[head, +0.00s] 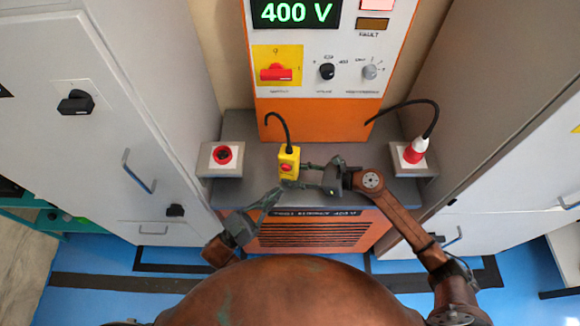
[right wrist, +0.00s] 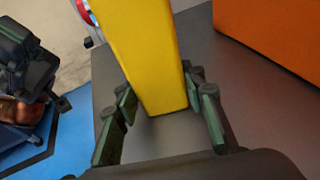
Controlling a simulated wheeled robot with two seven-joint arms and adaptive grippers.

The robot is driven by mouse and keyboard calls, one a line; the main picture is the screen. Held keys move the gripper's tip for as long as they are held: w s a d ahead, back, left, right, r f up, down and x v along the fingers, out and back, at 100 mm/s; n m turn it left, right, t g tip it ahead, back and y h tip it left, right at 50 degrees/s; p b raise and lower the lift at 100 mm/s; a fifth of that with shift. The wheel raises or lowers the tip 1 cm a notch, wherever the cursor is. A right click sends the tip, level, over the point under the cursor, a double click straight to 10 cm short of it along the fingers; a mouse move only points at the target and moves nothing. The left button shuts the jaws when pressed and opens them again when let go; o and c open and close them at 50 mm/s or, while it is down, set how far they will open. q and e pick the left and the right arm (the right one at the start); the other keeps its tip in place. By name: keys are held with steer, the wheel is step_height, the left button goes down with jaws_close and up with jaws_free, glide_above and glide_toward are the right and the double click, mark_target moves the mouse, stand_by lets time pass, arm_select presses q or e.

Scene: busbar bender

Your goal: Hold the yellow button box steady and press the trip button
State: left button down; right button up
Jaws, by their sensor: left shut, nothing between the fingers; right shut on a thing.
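The yellow button box (head: 289,163) stands upright over the grey bench top, with a red button (head: 286,168) on its front and a black cable curving from its top. My right gripper (head: 306,174) reaches in from the right and is shut on the box. In the right wrist view the box (right wrist: 145,50) is between its fingers (right wrist: 160,115); the button is not visible there. My left gripper (head: 279,189) is shut and empty, its fingertips just below and in front of the box. Whether they touch it is unclear.
An orange-and-white cabinet with a 400 V display (head: 296,12) and a red rotary switch (head: 276,72) stands behind. Grey cabinets flank both sides.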

steer(key=o, duration=0.9)
steer(key=shift+o, duration=0.2)
steer(key=shift+d, duration=0.1)
